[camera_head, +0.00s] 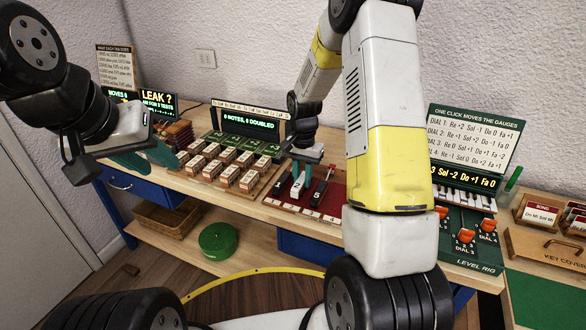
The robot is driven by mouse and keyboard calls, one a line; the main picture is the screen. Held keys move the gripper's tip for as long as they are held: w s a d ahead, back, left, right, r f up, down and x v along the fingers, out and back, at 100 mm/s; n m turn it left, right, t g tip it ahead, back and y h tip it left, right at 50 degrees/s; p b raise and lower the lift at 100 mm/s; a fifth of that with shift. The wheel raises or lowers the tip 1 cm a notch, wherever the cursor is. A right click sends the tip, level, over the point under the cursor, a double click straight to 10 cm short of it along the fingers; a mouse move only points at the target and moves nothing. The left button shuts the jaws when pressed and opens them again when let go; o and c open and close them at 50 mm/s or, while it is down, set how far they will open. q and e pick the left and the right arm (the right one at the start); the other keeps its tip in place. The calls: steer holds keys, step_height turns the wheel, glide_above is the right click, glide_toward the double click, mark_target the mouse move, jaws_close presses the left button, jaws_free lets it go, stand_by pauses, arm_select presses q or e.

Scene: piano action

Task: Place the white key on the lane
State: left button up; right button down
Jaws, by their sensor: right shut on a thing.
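A white key (297,187) with a dark mark on it stands upright at the red lane board (330,206) in the middle of the bench. My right gripper (300,169) reaches down from above and is shut on the key's top. The key is between two dark lane strips; whether its bottom touches the board I cannot tell. The right part of the board is hidden behind my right arm. My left gripper (122,160) is at the far left, away from the board. Its teal fingers are spread apart and nothing shows between them.
Several wooden blocks stand in a tray (203,181) left of the board, before a lit display (248,118). A level rig (476,262) with orange sliders stands to the right. A green round object (218,240) and a basket (167,215) are on the lower shelf.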

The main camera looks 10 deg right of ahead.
mark_target(302, 177)
steer(key=shift+f, duration=0.7)
steer(key=shift+f, duration=0.1)
steer(key=c, duration=1.2)
jaws_free()
steer(key=shift+f, duration=0.1)
steer(key=shift+c, duration=0.2)
step_height(302, 177, up, 12)
steer(key=s+r+n+t+y, duration=0.1)
steer(key=s+r+n+t, duration=0.25)
steer(key=s+r, duration=0.95)
steer(key=s+a+r+n+t+y, duration=0.1)
steer(key=s+r+n, duration=0.3)
steer(key=s, duration=0.7)
steer(key=shift+s+a+t, duration=0.15)
steer(key=shift+a+t, duration=0.45)
steer(key=shift+t, duration=0.25)
